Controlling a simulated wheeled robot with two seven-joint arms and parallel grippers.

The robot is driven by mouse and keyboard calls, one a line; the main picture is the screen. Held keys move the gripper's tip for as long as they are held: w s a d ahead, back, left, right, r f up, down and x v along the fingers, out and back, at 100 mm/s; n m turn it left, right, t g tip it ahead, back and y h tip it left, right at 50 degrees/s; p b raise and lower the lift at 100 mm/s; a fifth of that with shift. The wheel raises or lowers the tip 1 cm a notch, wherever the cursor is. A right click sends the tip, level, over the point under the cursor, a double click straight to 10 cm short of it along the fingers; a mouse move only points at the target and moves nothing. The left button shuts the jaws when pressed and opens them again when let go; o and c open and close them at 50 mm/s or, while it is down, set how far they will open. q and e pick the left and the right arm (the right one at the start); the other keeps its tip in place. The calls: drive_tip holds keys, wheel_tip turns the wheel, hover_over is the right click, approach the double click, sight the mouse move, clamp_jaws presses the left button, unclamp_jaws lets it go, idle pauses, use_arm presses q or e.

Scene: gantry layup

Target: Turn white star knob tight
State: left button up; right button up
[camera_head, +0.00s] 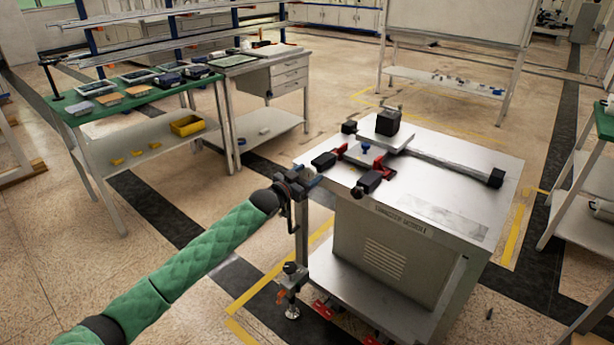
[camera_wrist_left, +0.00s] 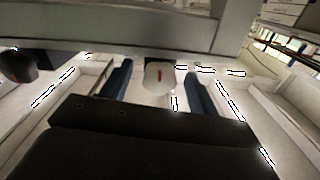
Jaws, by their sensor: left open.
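The fingers are apart, with a gap visible on each side of the knob. In the head view my left gripper (camera_head: 311,182) is at the near left edge of the metal-topped cart (camera_head: 450,205), beside its leg. I cannot make out the white knob in the head view; the gripper and cart edge may hide it. My right gripper is not in view.
A clamp fixture with red parts (camera_head: 378,165) and a black block (camera_head: 388,122) stands on the cart top. A dark rounded part (camera_wrist_left: 16,66) is at the left of the wrist view. A green-topped bench (camera_head: 140,95) stands at the back left. Floor left of the cart is clear.

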use_arm(q)
drive_tip(key=v, duration=0.7)
drive_tip(key=shift+s+a+b, duration=0.25)
drive_tip(key=shift+b, duration=0.05)
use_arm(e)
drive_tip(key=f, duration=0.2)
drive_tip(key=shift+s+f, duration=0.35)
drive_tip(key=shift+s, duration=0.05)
use_arm(q)
drive_tip(key=shift+f, duration=0.1)
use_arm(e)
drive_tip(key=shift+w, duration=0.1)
